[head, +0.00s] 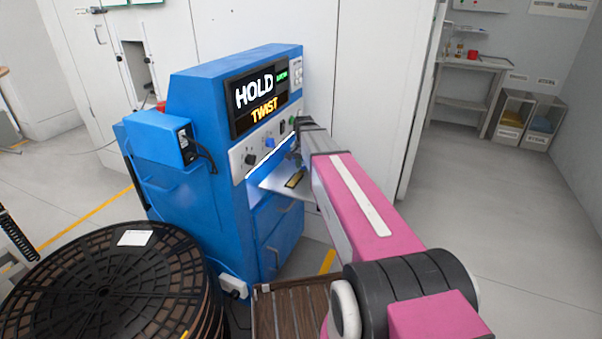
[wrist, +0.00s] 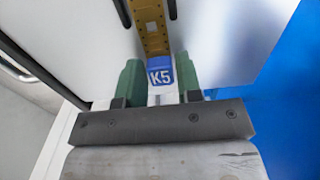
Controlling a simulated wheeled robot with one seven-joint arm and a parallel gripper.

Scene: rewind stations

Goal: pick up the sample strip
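The sample strip (wrist: 151,27) is a narrow gold-brown band with small holes and a blue end tab marked K5. In the head view the strip (head: 294,180) is a short piece on the pale shelf at the front of the blue machine. My gripper (wrist: 160,80) has green fingers, one on each side of the blue tab. Little or no gap shows between fingers and tab, but I cannot tell whether they press on it. In the head view my arm reaches in from the lower right and the fingertips are hard to make out.
The blue machine (head: 185,215) has a display (head: 262,97) reading HOLD and TWIST. A large dark reel (head: 75,285) stands at lower left. A slatted brown crate (head: 290,308) is below the shelf (head: 272,182). Open floor lies to the right.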

